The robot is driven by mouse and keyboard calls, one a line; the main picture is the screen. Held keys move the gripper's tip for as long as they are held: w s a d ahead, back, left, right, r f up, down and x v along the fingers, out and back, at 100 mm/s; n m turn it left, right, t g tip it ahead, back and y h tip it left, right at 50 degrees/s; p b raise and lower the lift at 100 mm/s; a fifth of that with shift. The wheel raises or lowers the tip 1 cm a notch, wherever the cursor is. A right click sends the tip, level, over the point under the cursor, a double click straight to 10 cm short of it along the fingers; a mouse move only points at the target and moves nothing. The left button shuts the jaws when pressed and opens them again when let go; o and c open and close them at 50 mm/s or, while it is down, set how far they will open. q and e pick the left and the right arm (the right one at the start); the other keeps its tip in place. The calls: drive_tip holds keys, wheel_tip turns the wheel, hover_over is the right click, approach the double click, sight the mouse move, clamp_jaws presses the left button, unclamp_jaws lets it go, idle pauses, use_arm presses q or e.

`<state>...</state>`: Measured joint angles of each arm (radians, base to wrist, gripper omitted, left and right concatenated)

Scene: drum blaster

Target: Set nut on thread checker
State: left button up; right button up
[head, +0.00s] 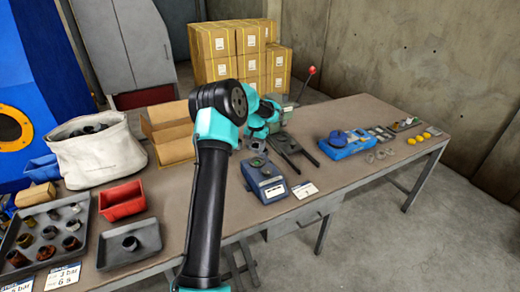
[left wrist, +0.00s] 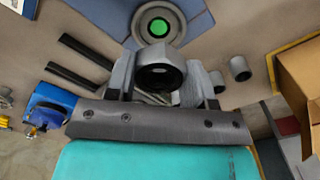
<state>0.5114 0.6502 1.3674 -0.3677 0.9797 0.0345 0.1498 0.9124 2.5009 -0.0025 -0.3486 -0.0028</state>
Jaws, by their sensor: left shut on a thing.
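My left gripper (head: 258,146) is shut on a grey nut in the head view, where the nut is mostly hidden. In the left wrist view the nut (left wrist: 158,52) sits between the fingers of the left gripper (left wrist: 160,76), its dark bore showing. The thread checker (head: 268,184) is a blue-grey box on the table, just in front of the gripper. In the left wrist view the checker (left wrist: 193,18) carries a round grey disc with a lit green centre, just beyond the nut. The nut looks apart from the disc; the gap's height is unclear. My right gripper is not in view.
Two dark bars (head: 287,154) lie right of the checker. A blue device (head: 346,144) stands further right. An open cardboard box (head: 170,138), a red bin (head: 122,201) and a tray of several nuts (head: 45,238) are left. Two loose grey nuts (left wrist: 240,68) lie near the gripper.

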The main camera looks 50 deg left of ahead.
sight(256, 163)
use_arm(q)
drive_tip(key=shift+f, duration=0.15)
drive_tip(key=shift+f, duration=2.75)
drive_tip(key=shift+f, duration=0.5)
drive_tip(key=o, duration=0.7)
drive_tip(key=shift+o, duration=0.2)
drive_tip(key=shift+r, duration=0.1)
wheel_tip(256, 163, up, 11)
idle(0.5)
idle(0.7)
